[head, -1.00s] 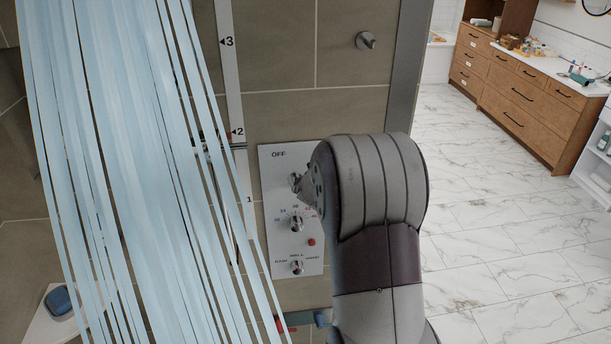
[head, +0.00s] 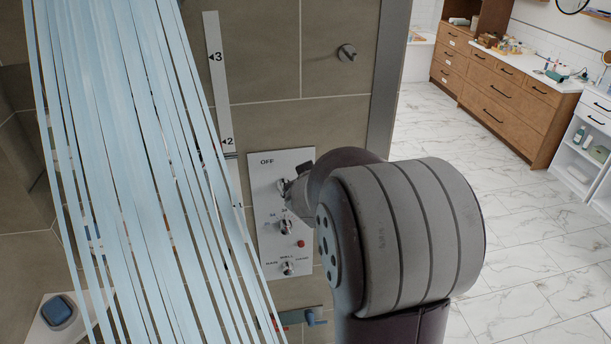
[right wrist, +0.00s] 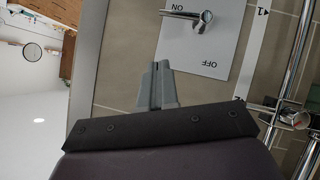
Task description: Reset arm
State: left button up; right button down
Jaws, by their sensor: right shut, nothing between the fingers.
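My right arm crosses the middle of the head view in front of the white shower control panel (head: 263,225). My right gripper (right wrist: 157,85) is shut and empty in the right wrist view, its fingertips pointing toward the panel, which also shows there (right wrist: 225,45). A metal lever (right wrist: 188,14) on the panel lies beyond the fingertips, apart from them in that picture, beside the word ON. In the head view the upper knob (head: 283,187) is close to the gripper, partly covered by it. Two lower knobs (head: 286,227) show on the panel. My left gripper is in no view.
Pale blue streams (head: 130,150), like falling water, fill the left of the head view. A metal hook (head: 346,53) is on the tiled wall. A blue item (head: 57,311) sits on a corner ledge. Marble floor is open at right, before a wooden cabinet (head: 500,100).

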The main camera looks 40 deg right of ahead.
jog(key=shift+w+d+f, duration=0.1)
jog(key=shift+d, duration=0.2)
